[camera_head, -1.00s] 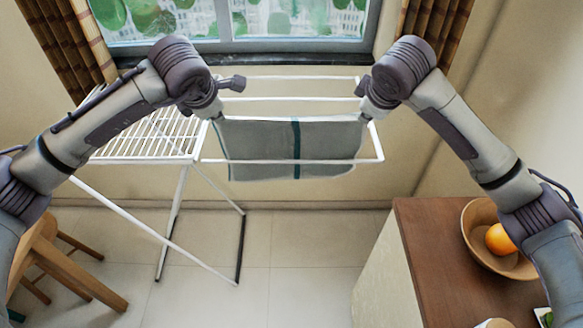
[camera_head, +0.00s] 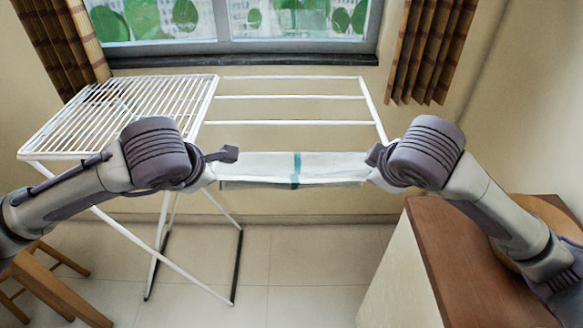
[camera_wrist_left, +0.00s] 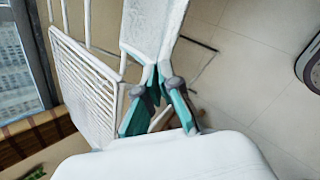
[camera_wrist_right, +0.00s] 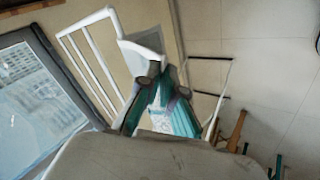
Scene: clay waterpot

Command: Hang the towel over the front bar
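The pale grey towel (camera_head: 258,166) with a teal stripe is stretched level between my two grippers, seen as a thin band in the head view. My left gripper (camera_head: 214,172) holds its left end; the left wrist view shows the fingers (camera_wrist_left: 155,75) closed on the towel (camera_wrist_left: 152,25). My right gripper (camera_head: 374,172) holds the right end; the right wrist view shows the fingers (camera_wrist_right: 162,78) closed on a corner. The white drying rack (camera_head: 290,122) stands behind the towel. Its front bar is hidden by the towel and grippers, so I cannot tell whether they touch.
The rack's slatted wing (camera_head: 130,108) spreads to the left. A window (camera_head: 240,25) and curtains are behind. A wooden stool (camera_head: 60,285) is at lower left, and a brown-topped cabinet (camera_head: 455,270) is at right. The tiled floor between is clear.

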